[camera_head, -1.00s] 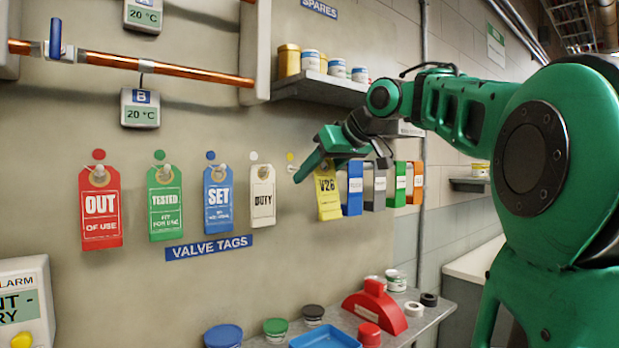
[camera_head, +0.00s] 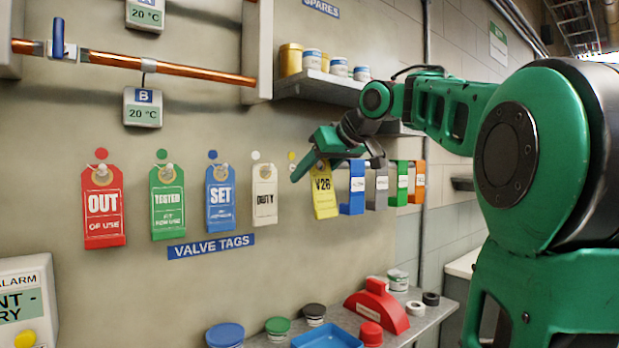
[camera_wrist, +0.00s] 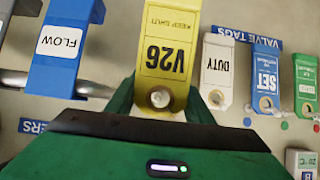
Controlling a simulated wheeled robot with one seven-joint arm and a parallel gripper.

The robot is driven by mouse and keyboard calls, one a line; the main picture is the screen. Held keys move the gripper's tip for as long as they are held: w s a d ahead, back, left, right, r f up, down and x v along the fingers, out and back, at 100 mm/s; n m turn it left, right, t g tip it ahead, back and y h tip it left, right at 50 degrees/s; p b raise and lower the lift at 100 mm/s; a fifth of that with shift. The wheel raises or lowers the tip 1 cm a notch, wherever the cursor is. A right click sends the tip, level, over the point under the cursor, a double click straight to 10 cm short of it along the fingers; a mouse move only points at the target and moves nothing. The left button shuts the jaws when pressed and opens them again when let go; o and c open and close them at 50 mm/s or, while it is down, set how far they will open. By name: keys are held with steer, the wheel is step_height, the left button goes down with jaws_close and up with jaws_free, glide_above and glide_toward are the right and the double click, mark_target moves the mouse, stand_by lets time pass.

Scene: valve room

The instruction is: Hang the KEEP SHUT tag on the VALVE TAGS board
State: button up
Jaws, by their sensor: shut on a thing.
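The yellow KEEP SHUT tag (camera_head: 325,198), marked V26, hangs from my gripper (camera_head: 321,160) in the head view. My gripper is shut on its top end; in the wrist view the tag (camera_wrist: 166,45) appears upside down between the green fingers. A pale round spot shows at the tag's hole; I cannot tell whether it is a peg or the wall behind. The VALVE TAGS board label (camera_head: 211,246) is on the wall to the left. The yellow dot (camera_head: 292,155) marks a place just left of my gripper, its peg partly hidden by a finger.
Red (camera_head: 103,215), green (camera_head: 168,205), blue (camera_head: 220,200) and white (camera_head: 264,195) tags hang on pegs to the left. A blue FLOW holder (camera_head: 354,188) and other coloured holders are close on the right. A cluttered shelf (camera_head: 420,325) lies below.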

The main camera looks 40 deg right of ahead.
steer(key=w, duration=0.5)
steer(key=shift+w+a+f, duration=0.15)
steer(key=shift+w+f, duration=0.05)
stand_by(0.5)
stand_by(0.4)
steer(key=shift+w+a+f, duration=0.1)
steer(key=shift+w, duration=0.15)
steer(key=shift+f, duration=0.1)
steer(key=o, duration=1)
steer(key=shift+w, duration=0.1)
steer(key=shift+c, duration=0.2)
steer(key=shift+o, duration=0.5)
steer(key=shift+v, duration=0.8)
steer(key=v, duration=1)
steer(key=shift+s+f, duration=0.15)
steer(key=shift+s, duration=0.1)
